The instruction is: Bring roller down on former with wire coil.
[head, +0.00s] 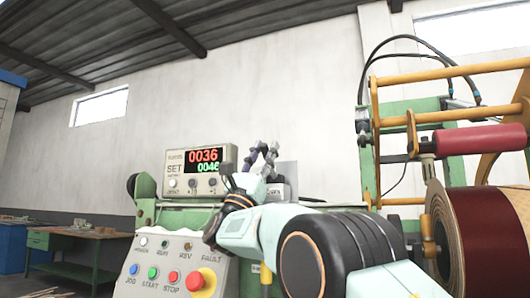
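The red roller (480,139) lies level in a yellow frame at the right. It is above the former with its wire coil and apart from it in this view. The wire coil (493,240) is a large dark red-brown winding at the lower right, cut off by the picture's edge. My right gripper (267,149) points up in front of the machine, well left of the roller and coil. Its dark fingers are seen at a slant, so their opening is unclear. My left gripper is out of view.
A control panel (170,266) with coloured buttons and a red emergency knob stands at lower left. A counter box (196,172) reads 0036 above 0046. The yellow frame (440,76) carries black hoses. A workbench (75,240) stands at far left.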

